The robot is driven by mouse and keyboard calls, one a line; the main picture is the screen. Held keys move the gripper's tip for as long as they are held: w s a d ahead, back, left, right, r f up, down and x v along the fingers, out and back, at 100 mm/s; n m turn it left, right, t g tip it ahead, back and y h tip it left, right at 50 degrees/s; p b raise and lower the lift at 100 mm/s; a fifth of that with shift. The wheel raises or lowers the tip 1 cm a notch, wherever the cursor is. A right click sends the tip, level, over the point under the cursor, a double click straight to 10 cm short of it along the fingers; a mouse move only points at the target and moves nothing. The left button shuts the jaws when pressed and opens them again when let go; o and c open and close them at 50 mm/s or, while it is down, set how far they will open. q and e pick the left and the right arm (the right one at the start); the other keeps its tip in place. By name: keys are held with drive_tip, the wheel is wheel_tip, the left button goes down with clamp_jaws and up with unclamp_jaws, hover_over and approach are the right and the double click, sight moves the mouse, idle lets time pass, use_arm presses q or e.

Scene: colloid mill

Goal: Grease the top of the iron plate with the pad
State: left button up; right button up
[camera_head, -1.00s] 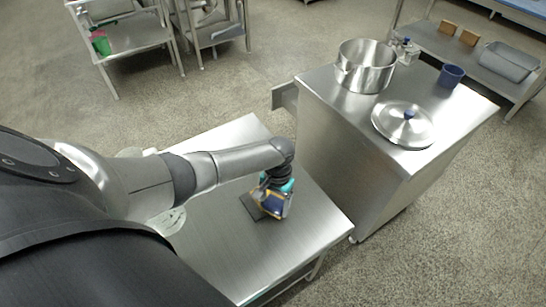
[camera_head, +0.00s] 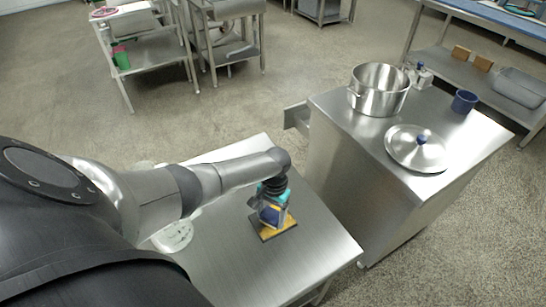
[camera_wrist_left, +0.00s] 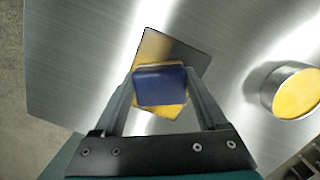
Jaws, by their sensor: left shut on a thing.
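My left gripper (camera_head: 272,195) is shut on the blue pad (camera_head: 269,214). In the left wrist view the gripper's fingers (camera_wrist_left: 160,92) flank the blue pad (camera_wrist_left: 160,84). The dark, flat iron plate (camera_head: 258,229) lies on the steel table under the pad; its bare end (camera_wrist_left: 160,45) shows in the left wrist view. Yellow shows around the pad and over the plate's near part. I cannot tell how much is on the pad and how much on the plate. The pad is at or just above the plate; contact is hidden. My right gripper is not in view.
A round tin with yellow contents (camera_wrist_left: 297,92) stands on the table in the left wrist view. In the head view, a steel cabinet to the right holds a pot (camera_head: 378,92), a lid (camera_head: 405,150) and a blue cup (camera_head: 464,101). The table's front (camera_head: 255,275) is clear.

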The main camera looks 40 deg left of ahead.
use_arm(q)
drive_tip(key=shift+w+a+f+b, duration=0.1)
drive_tip(key=shift+w+a+b, duration=0.2)
drive_tip(key=shift+a, duration=0.35)
drive_tip(key=shift+w+a+b, duration=0.2)
drive_tip(key=shift+a+b, duration=0.1)
drive_tip(key=shift+a, duration=0.3)
drive_tip(key=shift+w+a+f+b, duration=0.1)
drive_tip(key=shift+w+a+b, duration=0.2)
drive_tip(key=shift+a+b, duration=0.25)
drive_tip(key=shift+w+a+f+b, duration=0.1)
drive_tip(key=shift+w+a+b, duration=0.25)
drive_tip(key=shift+a, duration=0.3)
drive_tip(key=shift+s+a+r, duration=0.1)
drive_tip(key=shift+a+r, duration=0.05)
drive_tip(key=shift+a, duration=0.1)
drive_tip(key=shift+s+a+r+p, duration=0.2)
drive_tip(key=shift+s+a+p, duration=0.1)
drive_tip(key=shift+s+p, duration=0.55)
drive_tip(key=d+p, duration=0.2)
drive_tip(key=shift+s+d+p, duration=0.3)
drive_tip(key=shift+s, duration=0.1)
drive_tip(key=shift+s+d+f, duration=0.15)
drive_tip(key=shift+d, duration=0.25)
